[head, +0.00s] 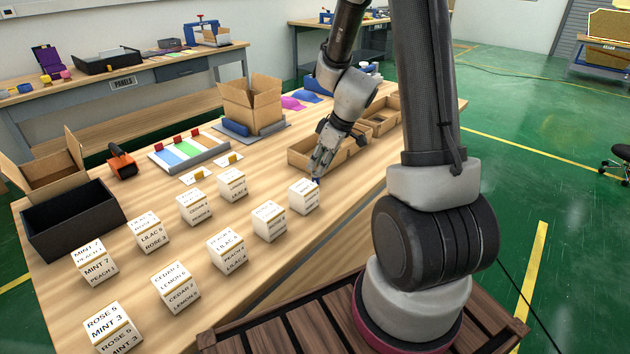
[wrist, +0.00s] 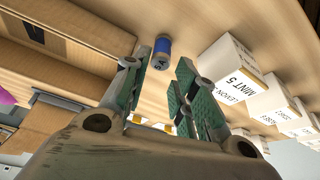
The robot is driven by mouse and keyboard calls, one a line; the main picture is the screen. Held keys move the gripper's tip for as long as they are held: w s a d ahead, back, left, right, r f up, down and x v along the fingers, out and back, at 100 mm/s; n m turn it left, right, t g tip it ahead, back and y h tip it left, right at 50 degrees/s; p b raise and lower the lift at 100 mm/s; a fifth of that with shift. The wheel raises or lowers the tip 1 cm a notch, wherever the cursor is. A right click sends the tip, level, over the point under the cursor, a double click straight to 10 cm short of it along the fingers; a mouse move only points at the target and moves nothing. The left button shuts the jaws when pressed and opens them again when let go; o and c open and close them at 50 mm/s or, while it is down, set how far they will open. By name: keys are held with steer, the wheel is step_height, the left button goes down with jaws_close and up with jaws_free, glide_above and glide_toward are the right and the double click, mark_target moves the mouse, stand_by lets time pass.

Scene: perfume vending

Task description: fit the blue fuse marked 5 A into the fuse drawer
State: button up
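The blue fuse (wrist: 163,48) is a short cylinder with a pale end bearing a dark mark that looks like a 5. It stands on the wooden table just beyond my fingertips in the wrist view. In the head view only a small blue bit of it (head: 316,181) shows below my gripper (head: 320,163). My gripper (wrist: 162,78) is open, with green-padded fingers on either side of the fuse's line and a gap between them; nothing is held. I cannot make out a fuse drawer in either view.
White labelled boxes (head: 304,197) stand in rows close beside the fuse; one reads MINT 5 (wrist: 228,65). An open cardboard tray (head: 302,152) lies just behind my gripper. A black bin (head: 75,222) and a tall carton (head: 250,100) stand farther left.

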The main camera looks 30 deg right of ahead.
mark_target(316, 180)
steer(key=x, duration=0.5)
steer(key=shift+d, duration=0.1)
steer(key=shift+c, duration=0.2)
jaws_close()
steer(key=shift+r, duration=0.1)
